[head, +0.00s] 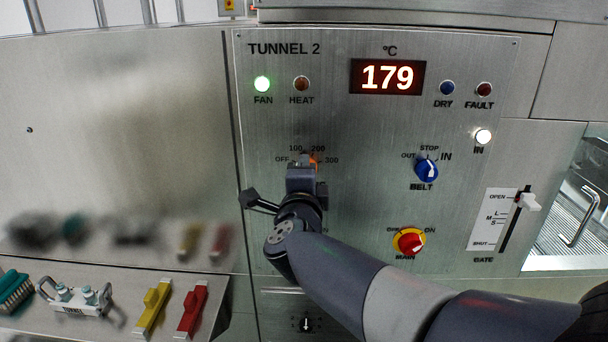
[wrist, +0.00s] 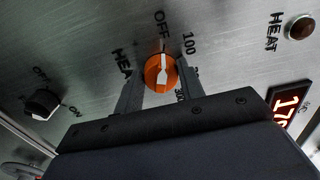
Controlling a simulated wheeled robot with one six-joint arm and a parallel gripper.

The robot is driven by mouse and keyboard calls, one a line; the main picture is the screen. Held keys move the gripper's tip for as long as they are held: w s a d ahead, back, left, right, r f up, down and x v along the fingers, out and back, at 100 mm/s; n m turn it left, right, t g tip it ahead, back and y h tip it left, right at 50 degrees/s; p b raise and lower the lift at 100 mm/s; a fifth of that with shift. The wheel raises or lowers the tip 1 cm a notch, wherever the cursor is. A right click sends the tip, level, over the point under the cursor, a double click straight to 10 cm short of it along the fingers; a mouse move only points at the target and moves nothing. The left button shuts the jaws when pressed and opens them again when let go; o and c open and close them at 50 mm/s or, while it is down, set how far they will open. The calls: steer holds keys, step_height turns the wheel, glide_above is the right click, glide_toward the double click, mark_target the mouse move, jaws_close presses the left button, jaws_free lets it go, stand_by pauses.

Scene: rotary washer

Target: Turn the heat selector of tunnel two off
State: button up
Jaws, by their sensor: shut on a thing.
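The heat selector is an orange knob (wrist: 160,73) with a white pointer, on the TUNNEL 2 panel (head: 370,220). In the wrist view its pointer lies nearly in line with the OFF mark above it; 100 and 300 are to the right. My gripper (wrist: 157,90) is shut on the knob, one finger on each side. In the head view my gripper (head: 304,164) covers most of the knob, and only a bit of orange shows. The HEAT lamp (head: 301,83) looks unlit. The display (head: 387,77) reads 179.
To the right are the blue BELT knob (head: 427,170), the red and yellow MAIN switch (head: 410,242) and the GATE slider (head: 528,202). A black knob (head: 306,324) sits below my arm. A shelf at left holds yellow (head: 154,306) and red (head: 192,308) pieces.

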steer(key=o, duration=1)
steer(key=s, duration=1.1)
steer(key=shift+a+b, duration=0.15)
steer(key=shift+b, duration=0.2)
steer(key=shift+w, duration=0.15)
steer(key=w, duration=1)
steer(key=shift+w, duration=0.4)
steer(key=shift+s, duration=0.15)
